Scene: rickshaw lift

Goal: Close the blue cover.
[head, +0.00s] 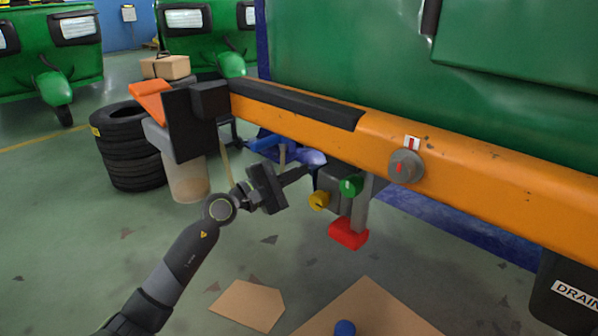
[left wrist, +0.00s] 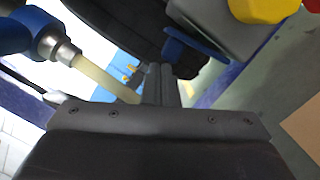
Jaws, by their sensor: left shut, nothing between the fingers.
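A small blue part, which looks like the blue cover (head: 315,157), shows under the orange beam, left of the grey box with the green and yellow knobs. In the left wrist view a blue flap-like piece (left wrist: 205,48) sits against a black rounded body, just past my fingers. I cannot tell how far open it is. My left gripper (head: 305,169) is shut and empty, its fingertips pointing right, close to the blue part. Its fingers also show in the left wrist view (left wrist: 161,78). Whether they touch the blue piece is unclear. My right gripper is out of view.
The orange beam (head: 480,175) runs above, with a grey dial (head: 406,166). A green knob (head: 351,185), a yellow knob (head: 319,201) and a red block (head: 349,233) are right of my gripper. A pale hose (left wrist: 105,80) lies left of my fingers. Stacked tyres (head: 125,150) stand left.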

